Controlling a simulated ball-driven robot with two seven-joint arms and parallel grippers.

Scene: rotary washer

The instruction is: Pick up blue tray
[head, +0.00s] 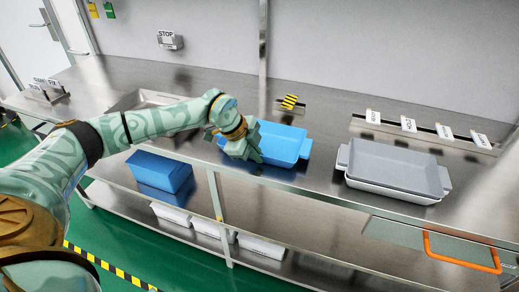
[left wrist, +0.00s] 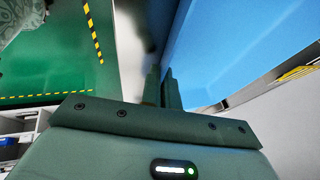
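The blue tray (head: 282,146) sits on the steel counter near its front edge, open side up. My left gripper (head: 244,148) is at the tray's left end and hides that end and its handle in the head view. In the left wrist view my left gripper's fingers (left wrist: 163,90) are close together, with the edge of the blue tray (left wrist: 225,50) running in between them. They look shut on it. Whether the tray's base touches the counter is hard to tell. My right gripper is in neither view.
A grey tray (head: 395,167) stands to the right on the counter (head: 330,125). A striped yellow-black block (head: 289,101) is behind the blue tray. A blue box (head: 160,172) and several white bins are on the lower shelf. An orange handle (head: 462,262) is at front right.

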